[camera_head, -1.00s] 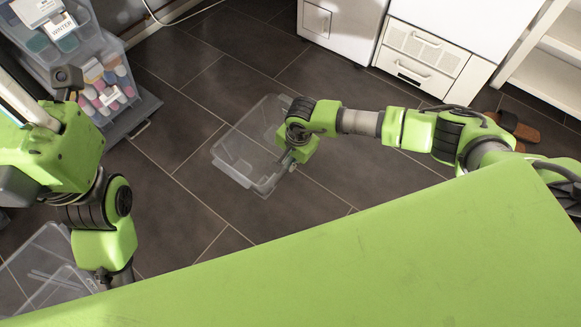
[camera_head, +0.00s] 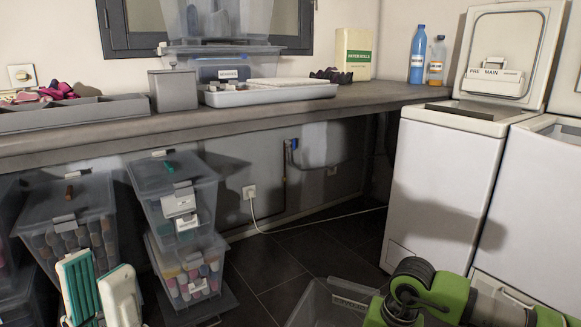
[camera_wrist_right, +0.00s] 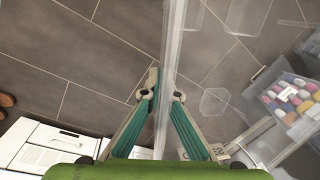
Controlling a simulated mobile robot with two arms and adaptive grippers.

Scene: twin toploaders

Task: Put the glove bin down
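A clear, seemingly empty plastic bin (camera_head: 315,303), which I take for the glove bin, is low at the bottom edge of the head view, partly cut off. Its label is too small to read. In the right wrist view its thin clear wall (camera_wrist_right: 168,45) runs between the fingers of my right gripper (camera_wrist_right: 163,95), which is shut on it. Whether the bin touches the floor I cannot tell. My left gripper (camera_head: 98,290) is at the lower left of the head view, empty, with its teal-padded fingers apart, in front of the stacked bins.
A long counter (camera_head: 130,128) carries a tray, boxes and bottles. Stacked clear bins (camera_head: 175,190) with coloured contents stand under it at left. Two white toploaders (camera_head: 440,190) stand at right. A white cable (camera_head: 300,228) crosses the dark floor (camera_head: 275,265), which has free room.

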